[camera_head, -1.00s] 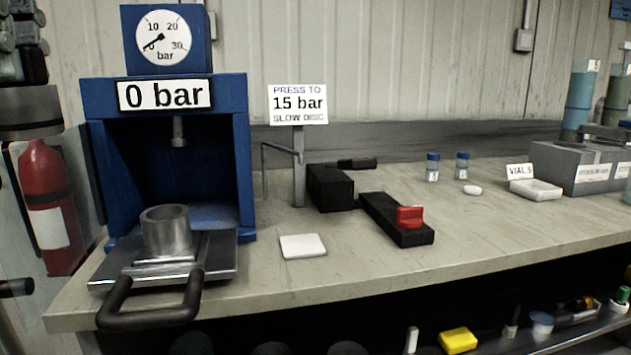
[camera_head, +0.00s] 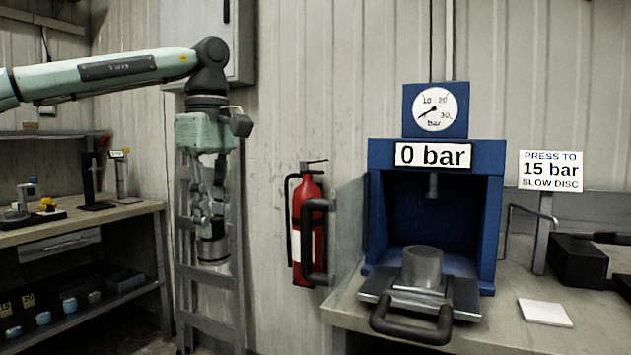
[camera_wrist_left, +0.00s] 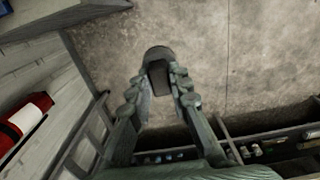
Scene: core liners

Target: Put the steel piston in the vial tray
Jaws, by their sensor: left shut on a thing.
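My left gripper (camera_head: 211,212) hangs pointing down in the head view, in front of the wall and ladder at the left. It is shut on a grey metal cylinder, the steel piston (camera_head: 213,250), which hangs below the fingers. In the left wrist view the piston (camera_wrist_left: 158,60) sits between the two fingertips (camera_wrist_left: 159,82), above the floor. The vial tray is outside both current views. My right gripper is not in view.
A blue press (camera_head: 435,160) reading 0 bar stands on the bench, with a steel cup (camera_head: 422,266) on its pulled-out plate and a black handle (camera_head: 410,328). A red fire extinguisher (camera_head: 308,228) hangs on the wall. A white pad (camera_head: 545,312) lies on the bench. A side bench (camera_head: 90,218) stands left.

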